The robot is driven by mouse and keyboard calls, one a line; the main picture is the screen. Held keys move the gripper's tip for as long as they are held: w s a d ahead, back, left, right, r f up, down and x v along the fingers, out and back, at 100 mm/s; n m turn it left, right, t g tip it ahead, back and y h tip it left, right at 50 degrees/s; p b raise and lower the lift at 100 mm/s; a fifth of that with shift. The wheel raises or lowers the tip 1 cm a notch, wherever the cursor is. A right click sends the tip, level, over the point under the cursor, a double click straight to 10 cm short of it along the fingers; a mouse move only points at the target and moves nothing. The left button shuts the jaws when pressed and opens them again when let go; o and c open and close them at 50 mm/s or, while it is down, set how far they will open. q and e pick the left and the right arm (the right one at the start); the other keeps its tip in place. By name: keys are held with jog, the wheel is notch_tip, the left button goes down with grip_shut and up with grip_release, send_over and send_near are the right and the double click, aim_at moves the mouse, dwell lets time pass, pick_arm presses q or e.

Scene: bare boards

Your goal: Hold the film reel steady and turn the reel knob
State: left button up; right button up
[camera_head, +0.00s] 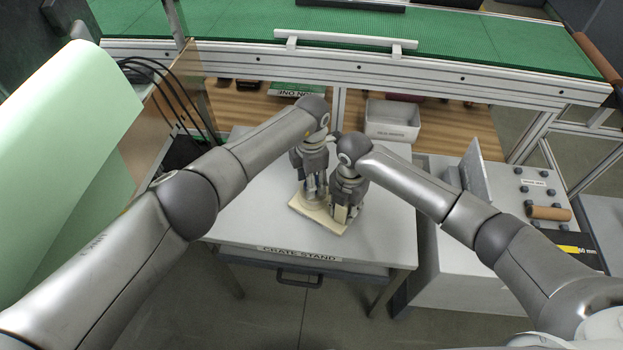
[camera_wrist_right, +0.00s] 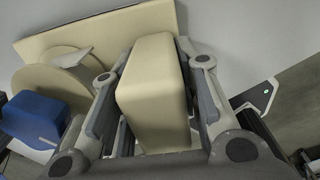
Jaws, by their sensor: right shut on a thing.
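A cream board (camera_head: 309,209) lies on the grey table under both my grippers; it also shows in the right wrist view (camera_wrist_right: 110,28). My right gripper (camera_head: 341,211) points down over its right part. In the right wrist view its fingers are shut on an upright cream block (camera_wrist_right: 153,90). A cream round disc (camera_wrist_right: 45,82), seemingly the film reel, stands left of the block there, with a pale flat piece (camera_wrist_right: 73,56) across it. My left gripper (camera_head: 315,190) points down over the board's left part; its fingertips are too small to read. I cannot make out the knob for certain.
A blue block-like part (camera_wrist_right: 35,118) shows at the left of the right wrist view. The table (camera_head: 382,230) is clear around the board. A white bin (camera_head: 392,121) and a green conveyor (camera_head: 240,22) stand behind; a grey cabinet (camera_head: 440,270) stands right.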

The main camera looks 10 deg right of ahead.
pick_arm(q)
jog(key=shift+n, duration=0.3)
jog(key=n, duration=0.2)
jog(key=shift+s+d+n, duration=0.1)
jog(key=shift+n, duration=0.3)
jog(key=n, duration=0.4)
jog(key=shift+s+d+n, duration=0.1)
jog(key=shift+n, duration=0.2)
jog(key=n, duration=0.3)
jog(key=shift+d+n, duration=0.1)
jog(key=shift+n, duration=0.2)
jog(key=shift+d+n, duration=0.1)
jog(key=shift+n, duration=1.9)
jog(key=o, duration=0.8)
